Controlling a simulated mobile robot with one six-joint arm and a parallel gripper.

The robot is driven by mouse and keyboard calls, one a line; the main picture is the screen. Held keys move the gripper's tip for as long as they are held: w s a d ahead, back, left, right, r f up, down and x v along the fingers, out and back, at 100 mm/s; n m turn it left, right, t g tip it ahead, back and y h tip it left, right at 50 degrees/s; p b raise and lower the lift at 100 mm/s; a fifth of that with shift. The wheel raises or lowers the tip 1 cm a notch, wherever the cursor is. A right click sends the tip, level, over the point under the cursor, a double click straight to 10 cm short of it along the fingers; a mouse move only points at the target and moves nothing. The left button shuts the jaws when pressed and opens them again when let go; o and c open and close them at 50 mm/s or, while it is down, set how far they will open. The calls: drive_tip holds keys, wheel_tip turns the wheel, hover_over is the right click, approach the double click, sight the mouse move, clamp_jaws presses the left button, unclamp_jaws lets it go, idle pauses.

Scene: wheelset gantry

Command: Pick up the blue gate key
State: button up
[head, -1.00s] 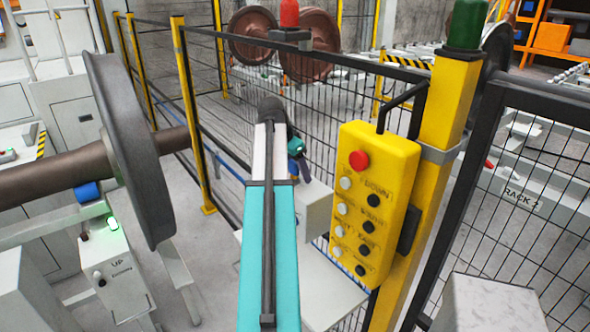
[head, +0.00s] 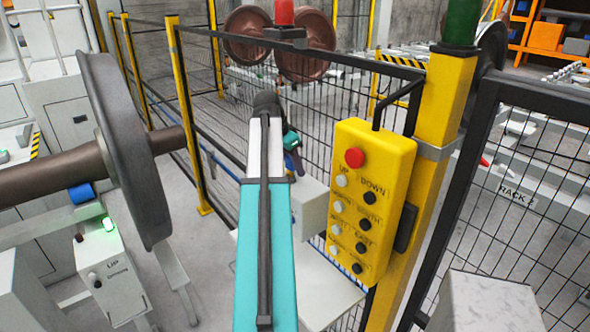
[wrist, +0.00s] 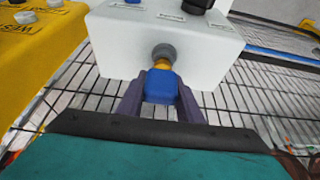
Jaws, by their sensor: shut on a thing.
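The blue gate key (wrist: 161,87) is in the middle of the wrist view, its blue head between the two dark fingers of my gripper (wrist: 162,76). My gripper is shut on it. A yellow part of the key meets a round grey lock (wrist: 163,53) on the front of a white box (wrist: 110,42); I cannot tell how deep it sits. In the head view my gripper (head: 294,162) is small and dark, by the white box (head: 312,207) at the fence. The key is not discernible there.
A yellow button pendant (head: 372,205) hangs on the yellow post (head: 440,110), right of my arm. Black mesh fence (head: 330,110) runs behind the box. A large wheelset (head: 125,150) stands at the left. A white stone-like block (head: 485,302) is at the lower right.

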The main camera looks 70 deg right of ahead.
drive_tip(key=shift+r+b, duration=0.5)
drive_tip(key=shift+r, duration=0.55)
drive_tip(key=s+a+r+b, duration=0.1)
drive_tip(key=s+a+b, duration=0.1)
drive_tip(key=a, duration=0.5)
drive_tip(key=s+a+b, duration=0.2)
drive_tip(key=a, duration=0.6)
drive_tip(key=shift+a+r, duration=0.25)
drive_tip(key=shift+r, duration=0.1)
drive_tip(key=shift+w, duration=0.1)
